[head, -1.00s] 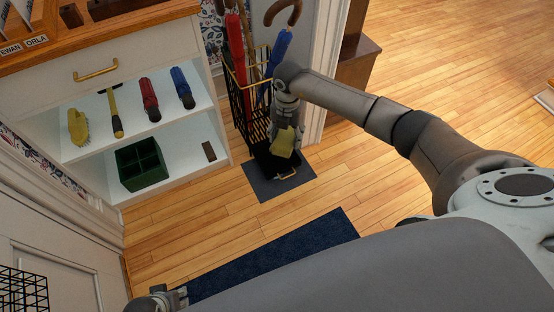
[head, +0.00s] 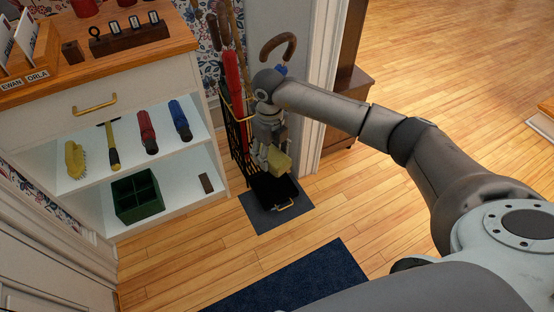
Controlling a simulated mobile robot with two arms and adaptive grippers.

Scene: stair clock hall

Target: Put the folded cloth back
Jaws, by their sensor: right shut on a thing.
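My right gripper (head: 270,152) is shut on the folded cloth (head: 280,163), a small pale yellow pad. It points down in front of the black wire umbrella stand (head: 240,150). The cloth is above the black tray (head: 272,188) with a brass handle at the stand's foot; I cannot tell whether they touch. The gripper hides part of the stand and the fingers are small in the picture. My left gripper is out of view.
A white cabinet (head: 150,91) at left has open shelves with a yellow brush (head: 75,159), a hammer-like tool (head: 111,147), red and blue folded umbrellas, and a green divided box (head: 137,195). A door frame (head: 323,70) stands right of the umbrella stand.

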